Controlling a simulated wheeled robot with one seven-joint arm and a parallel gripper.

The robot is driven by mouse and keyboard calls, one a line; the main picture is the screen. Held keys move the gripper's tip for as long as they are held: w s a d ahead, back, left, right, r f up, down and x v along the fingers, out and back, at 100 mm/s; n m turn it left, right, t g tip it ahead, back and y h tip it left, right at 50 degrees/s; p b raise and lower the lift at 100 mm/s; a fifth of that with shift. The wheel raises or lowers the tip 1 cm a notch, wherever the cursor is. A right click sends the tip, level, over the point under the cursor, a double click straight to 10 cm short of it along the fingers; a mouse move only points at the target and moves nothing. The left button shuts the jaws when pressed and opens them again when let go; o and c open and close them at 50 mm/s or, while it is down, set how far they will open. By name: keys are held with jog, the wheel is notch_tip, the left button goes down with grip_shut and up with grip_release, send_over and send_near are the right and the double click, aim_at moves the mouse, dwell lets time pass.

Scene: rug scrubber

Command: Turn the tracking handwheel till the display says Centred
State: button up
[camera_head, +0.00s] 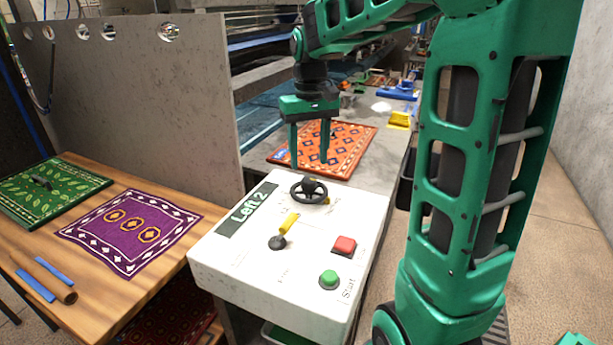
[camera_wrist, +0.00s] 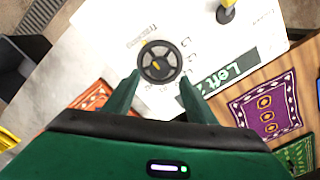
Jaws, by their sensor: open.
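The black tracking handwheel (camera_head: 309,191) lies flat on the far part of the white control panel (camera_head: 215,257). The dark display (camera_head: 247,210) at the panel's left edge reads "Left 2". My green gripper (camera_head: 308,160) points down with its fingers apart, above and a little behind the handwheel, with nothing between them. The fingers look clear of the wheel. The display (camera_wrist: 232,75) also shows there.
The panel also carries a yellow-handled lever (camera_head: 288,223), a red button (camera_head: 344,244) and a green button (camera_head: 329,279). An orange rug (camera_head: 340,148) lies behind it. A wooden table (camera_head: 165,267) at left bears a purple rug (camera_head: 128,231) and a green rug (camera_head: 48,195).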

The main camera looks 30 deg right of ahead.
aim_at(309, 178)
jog(key=shift+f, duration=3.05)
jog(key=c, duration=1)
